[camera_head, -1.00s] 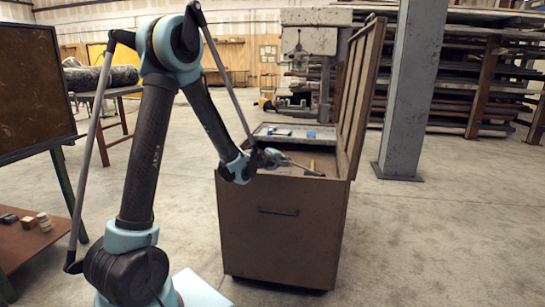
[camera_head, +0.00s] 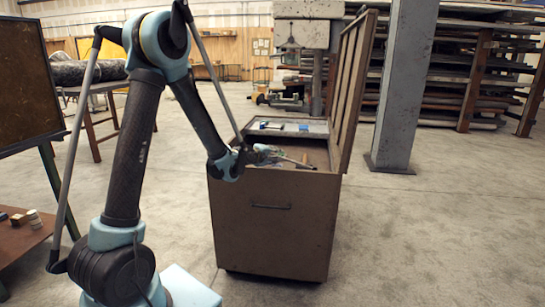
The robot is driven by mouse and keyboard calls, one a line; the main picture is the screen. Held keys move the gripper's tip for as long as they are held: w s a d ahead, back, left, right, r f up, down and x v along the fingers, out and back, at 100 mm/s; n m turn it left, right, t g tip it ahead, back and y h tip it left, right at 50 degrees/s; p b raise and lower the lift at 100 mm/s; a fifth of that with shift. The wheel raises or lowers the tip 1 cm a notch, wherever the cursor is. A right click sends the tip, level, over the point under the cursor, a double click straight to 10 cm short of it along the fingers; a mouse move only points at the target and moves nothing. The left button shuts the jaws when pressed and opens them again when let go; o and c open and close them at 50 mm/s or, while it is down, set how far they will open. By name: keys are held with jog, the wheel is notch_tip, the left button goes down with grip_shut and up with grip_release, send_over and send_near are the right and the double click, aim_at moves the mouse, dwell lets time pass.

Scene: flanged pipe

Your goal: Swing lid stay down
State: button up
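A brown tool chest (camera_head: 268,232) stands on the floor ahead, with its lid (camera_head: 354,85) raised upright on the right side. The lid stay cannot be made out clearly; a thin light rod (camera_head: 297,162) shows inside the chest near the front rim, but I cannot tell whether it is the stay. My gripper (camera_head: 262,155) is at the end of my arm, over the front left rim of the chest. It is small and partly hidden by my wrist, so its fingers cannot be judged.
A tray (camera_head: 290,128) with small items sits at the back of the chest. A grey column (camera_head: 402,90) stands right of the lid. A dark board (camera_head: 28,85) and a low brown table (camera_head: 25,235) are at the left. The floor right of the chest is clear.

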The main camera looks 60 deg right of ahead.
jog(key=v, duration=1.2)
jog(key=shift+w, duration=0.1)
